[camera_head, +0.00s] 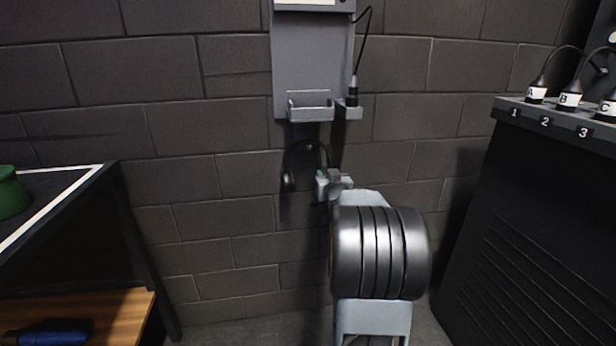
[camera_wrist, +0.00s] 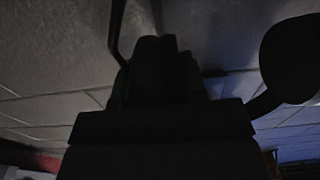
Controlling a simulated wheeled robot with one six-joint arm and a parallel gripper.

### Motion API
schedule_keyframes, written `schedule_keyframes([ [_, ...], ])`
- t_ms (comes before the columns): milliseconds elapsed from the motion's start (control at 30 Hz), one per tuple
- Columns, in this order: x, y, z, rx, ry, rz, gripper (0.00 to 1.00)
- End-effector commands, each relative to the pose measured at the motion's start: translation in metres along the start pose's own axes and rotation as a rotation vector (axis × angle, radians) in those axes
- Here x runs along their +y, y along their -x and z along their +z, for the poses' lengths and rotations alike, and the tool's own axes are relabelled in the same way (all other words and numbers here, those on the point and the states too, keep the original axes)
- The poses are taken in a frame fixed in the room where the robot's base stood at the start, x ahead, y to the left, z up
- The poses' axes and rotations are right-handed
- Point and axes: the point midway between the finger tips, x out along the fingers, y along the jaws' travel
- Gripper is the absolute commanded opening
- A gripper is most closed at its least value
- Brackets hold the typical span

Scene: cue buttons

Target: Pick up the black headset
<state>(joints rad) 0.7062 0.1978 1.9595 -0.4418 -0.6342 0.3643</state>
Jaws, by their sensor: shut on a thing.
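The black headset (camera_head: 288,181) shows in the head view below the grey wall panel, with its band arched up and one ear cup at the left. My gripper (camera_head: 327,182) is at the right side of the headset and is shut on it. My arm hides the part of the headset at the right. In the wrist view my gripper (camera_wrist: 160,75) is a dark shape. A dark round ear cup of the headset (camera_wrist: 292,60) shows at the right of that view. The wrist view is too dark to show the fingertips clearly.
A grey wall panel (camera_head: 312,60) with a small tray (camera_head: 311,106) and a corded black device (camera_head: 353,90) is above. A dark console (camera_head: 560,210) with lettered plugs stands at the right. A table (camera_head: 60,200) with a green object (camera_head: 12,195) stands at the left.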

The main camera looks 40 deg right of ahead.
Motion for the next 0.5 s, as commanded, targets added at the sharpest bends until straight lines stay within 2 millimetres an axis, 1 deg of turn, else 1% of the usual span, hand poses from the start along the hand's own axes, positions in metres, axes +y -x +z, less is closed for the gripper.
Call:
schedule_keyframes([
  [33,0.0,0.0001,0.0002,0.0,0.0,0.0,0.19],
  [133,-0.0001,0.0001,0.0003,-0.001,0.0,0.0,0.1],
  [500,0.0,0.0013,-0.0042,0.001,0.0,0.0,0.09],
])
